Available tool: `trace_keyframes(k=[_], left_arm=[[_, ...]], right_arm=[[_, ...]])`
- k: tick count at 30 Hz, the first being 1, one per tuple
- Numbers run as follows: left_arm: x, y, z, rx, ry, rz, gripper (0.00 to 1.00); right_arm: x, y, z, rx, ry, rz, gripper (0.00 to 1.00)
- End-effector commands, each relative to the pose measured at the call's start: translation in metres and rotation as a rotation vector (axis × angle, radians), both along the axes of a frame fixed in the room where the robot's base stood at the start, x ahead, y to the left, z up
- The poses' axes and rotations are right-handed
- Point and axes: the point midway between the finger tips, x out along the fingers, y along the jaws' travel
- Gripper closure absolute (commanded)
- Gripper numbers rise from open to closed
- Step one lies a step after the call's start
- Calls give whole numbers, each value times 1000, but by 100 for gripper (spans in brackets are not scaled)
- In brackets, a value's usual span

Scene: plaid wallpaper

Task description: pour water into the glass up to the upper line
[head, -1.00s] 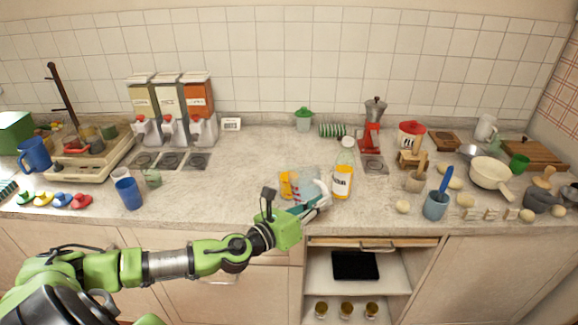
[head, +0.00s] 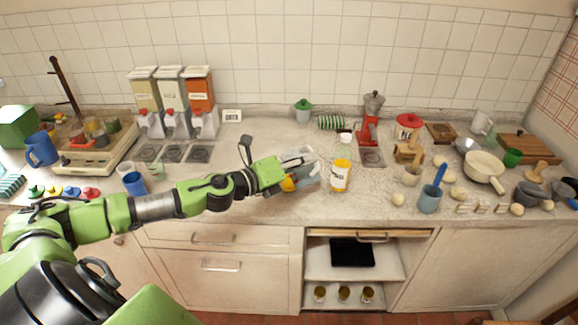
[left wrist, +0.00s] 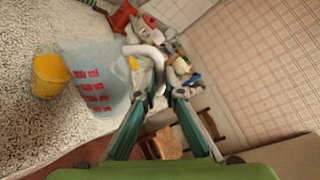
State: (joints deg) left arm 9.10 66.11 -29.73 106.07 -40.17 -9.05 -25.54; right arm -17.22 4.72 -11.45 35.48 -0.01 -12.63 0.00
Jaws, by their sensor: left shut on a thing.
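My left gripper (head: 286,172) is shut on the pale handle of a clear measuring jug (head: 303,163) over the front middle of the counter. In the left wrist view the jug (left wrist: 92,88) has red ml markings, and its handle sits between the green fingertips (left wrist: 157,98). I cannot tell its water level or its exact tilt. A yellow-orange thing (head: 288,184) is partly hidden by the gripper and jug. I cannot tell for sure which vessel is the glass with lines; a small clear greenish glass (head: 157,172) stands at the left. My right gripper is not in view.
A yellow container with a white label (head: 340,177) stands close right of the jug. A blue cup (head: 134,184) is at the left. A red moka pot or grinder (head: 370,120) stands behind, and a blue-grey pot with utensil (head: 430,198) is at the right.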

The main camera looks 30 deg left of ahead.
Motion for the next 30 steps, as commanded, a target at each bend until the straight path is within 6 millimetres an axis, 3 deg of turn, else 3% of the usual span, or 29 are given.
trace_keyframes(k=[30], left_arm=[[4,7,8,-78,35,0,100]], right_arm=[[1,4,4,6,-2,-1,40]])
